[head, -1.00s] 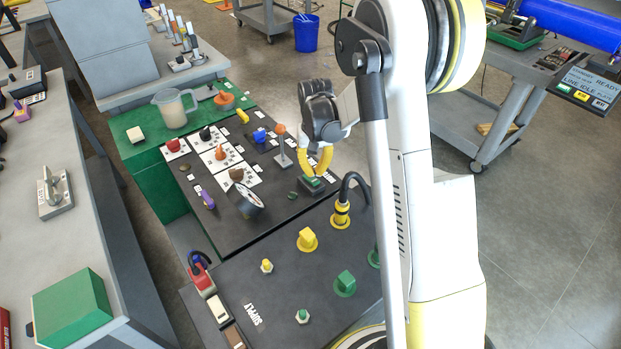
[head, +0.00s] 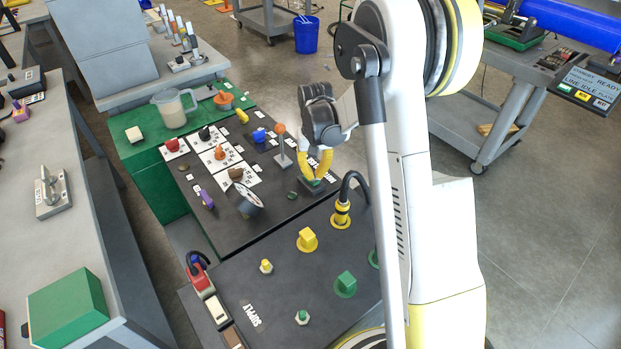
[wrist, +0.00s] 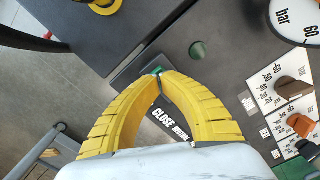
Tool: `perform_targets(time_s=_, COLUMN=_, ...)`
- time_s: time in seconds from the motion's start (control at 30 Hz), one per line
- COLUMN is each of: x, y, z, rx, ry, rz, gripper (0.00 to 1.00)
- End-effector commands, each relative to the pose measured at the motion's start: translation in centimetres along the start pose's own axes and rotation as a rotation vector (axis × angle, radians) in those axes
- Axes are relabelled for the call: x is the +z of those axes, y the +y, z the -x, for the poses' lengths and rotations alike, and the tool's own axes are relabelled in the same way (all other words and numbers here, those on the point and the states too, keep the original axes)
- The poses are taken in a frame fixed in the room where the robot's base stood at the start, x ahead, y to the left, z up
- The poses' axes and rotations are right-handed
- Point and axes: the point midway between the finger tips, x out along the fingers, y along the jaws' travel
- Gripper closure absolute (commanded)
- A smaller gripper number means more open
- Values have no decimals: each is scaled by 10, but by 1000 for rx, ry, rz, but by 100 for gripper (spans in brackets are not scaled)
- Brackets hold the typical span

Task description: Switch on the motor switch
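My gripper (wrist: 160,76) has two yellow fingers whose tips meet in the wrist view, with no object clearly held between them. The tips are over a dark switch box with a green rocker (wrist: 153,71), which they partly hide. I take this as the motor switch, but no motor label is readable. In the head view my gripper (head: 314,180) points down at this dark box (head: 313,188) on the black panel, at or just above its top. Contact and the rocker's position cannot be told.
A black cable with a yellow plug (head: 342,212) stands close to the right of the switch. A lever with an orange knob (head: 279,131) stands to its left. A pressure gauge (head: 248,198) and a green disc (wrist: 198,50) are nearby. Printed white labels surround several knobs.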

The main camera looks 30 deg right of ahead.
Motion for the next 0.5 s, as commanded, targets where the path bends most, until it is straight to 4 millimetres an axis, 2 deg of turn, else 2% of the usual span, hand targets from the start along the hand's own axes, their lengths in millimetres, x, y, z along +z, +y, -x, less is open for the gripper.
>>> perform_targets(time_s=0.5, x=0, y=0, z=-8, rx=0, ry=0, rz=0, gripper=100)
